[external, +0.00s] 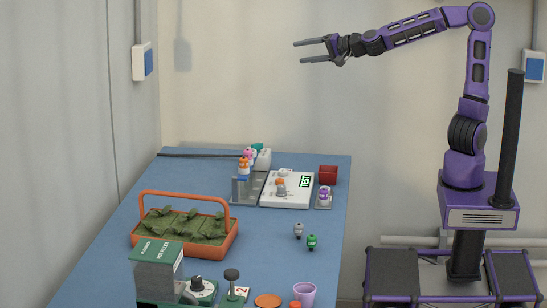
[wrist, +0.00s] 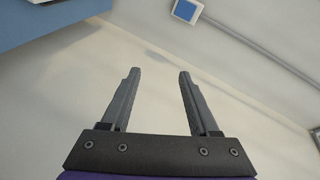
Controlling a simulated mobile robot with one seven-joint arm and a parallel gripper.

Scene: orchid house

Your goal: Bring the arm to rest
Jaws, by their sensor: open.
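My purple arm is raised on the right of the external view and reaches left. My gripper (external: 308,52) is at its end, high above the back of the blue table (external: 205,175) and well apart from everything on it. In the wrist view my gripper (wrist: 156,85) shows two dark fingers spread apart with nothing between them. The pale wall fills most of the space beyond them.
The table carries an orange basket (external: 232,243) of green plants, a white test device (external: 302,195), a red box (external: 328,175), a green-topped pot filler (external: 158,268) and a purple cup (external: 304,293). Wall boxes (external: 142,61) hang at left and right. The air around my gripper is clear.

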